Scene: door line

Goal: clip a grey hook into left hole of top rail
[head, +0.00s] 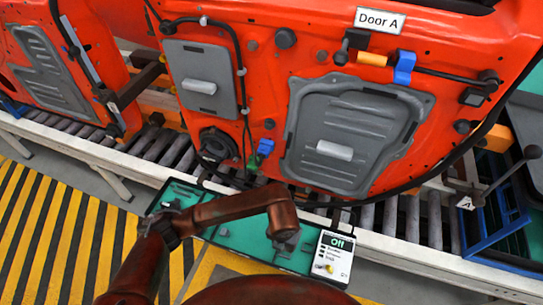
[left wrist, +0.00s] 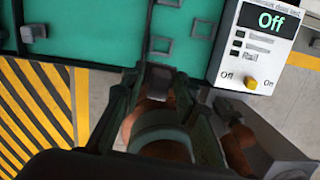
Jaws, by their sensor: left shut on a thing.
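My left gripper (head: 285,238) is over the teal tray (head: 237,236), near its right end. In the left wrist view its two fingers (left wrist: 160,92) are closed in around a small dark grey piece (left wrist: 160,77), which looks like a grey hook; its shape is mostly hidden. Other small grey pieces lie on the tray, one just beyond the fingertips (left wrist: 160,45) and another further right (left wrist: 203,26). Door A (head: 450,35) is orange-red and stands behind the tray. A black rod (head: 440,73) runs along its upper right. I cannot single out the left hole of the top rail. My right gripper is out of view.
A white panel (head: 332,252) reading "Off", with a yellow switch (head: 323,268), stands at the tray's right end. A roller conveyor (head: 400,215) runs under the doors. A second red door (head: 95,40) is at the left. Striped floor (head: 60,225) lies at the left.

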